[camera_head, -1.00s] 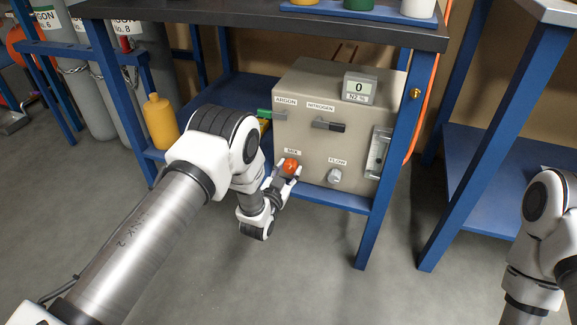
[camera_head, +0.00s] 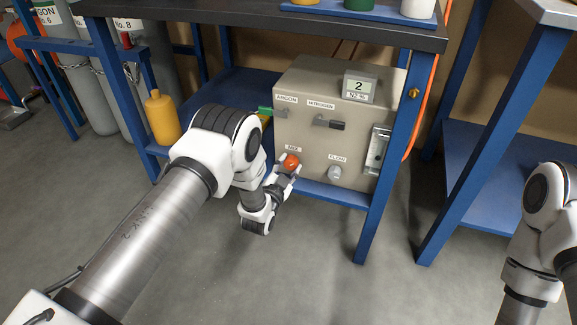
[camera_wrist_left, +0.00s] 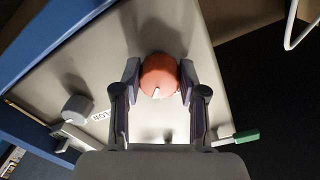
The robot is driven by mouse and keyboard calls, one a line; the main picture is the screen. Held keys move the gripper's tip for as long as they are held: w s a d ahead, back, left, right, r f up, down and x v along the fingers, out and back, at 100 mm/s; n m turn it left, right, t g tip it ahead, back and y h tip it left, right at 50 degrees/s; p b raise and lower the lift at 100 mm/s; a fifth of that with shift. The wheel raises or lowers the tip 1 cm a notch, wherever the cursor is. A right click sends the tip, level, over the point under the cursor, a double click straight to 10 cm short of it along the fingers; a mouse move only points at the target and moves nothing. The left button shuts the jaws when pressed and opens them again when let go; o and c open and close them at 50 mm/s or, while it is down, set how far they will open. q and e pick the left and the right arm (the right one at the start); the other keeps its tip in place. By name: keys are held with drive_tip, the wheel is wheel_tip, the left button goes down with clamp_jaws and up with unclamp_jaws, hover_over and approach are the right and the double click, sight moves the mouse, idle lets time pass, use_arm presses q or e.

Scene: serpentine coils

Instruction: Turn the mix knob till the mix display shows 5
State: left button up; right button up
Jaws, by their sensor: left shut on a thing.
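The orange-red mix knob (camera_head: 291,162) sits at the lower left of the beige box's front, under a MIX label. My left gripper (camera_head: 287,168) is shut on it, one finger on each side. In the left wrist view the knob (camera_wrist_left: 159,76) lies between the two fingertips, with a small white mark near its lower edge. The mix display (camera_head: 359,87) on top of the box reads 2, with N2 % below. My right arm (camera_head: 540,240) shows at the right edge, but its gripper is out of view.
The beige box (camera_head: 315,145) also carries a grey flow knob (camera_head: 335,172), a dark nitrogen handle (camera_head: 330,124) and a green argon handle (camera_head: 265,112). A blue table leg (camera_head: 384,160) stands just right of the box. A yellow bottle (camera_head: 162,118) stands to the left.

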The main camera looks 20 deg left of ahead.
use_arm(q)
drive_tip(key=o, duration=1.1)
drive_tip(key=shift+o, duration=0.2)
drive_tip(key=s, duration=1.2)
drive_tip(key=shift+a+r, duration=0.2)
drive_tip(key=shift+a, duration=0.2)
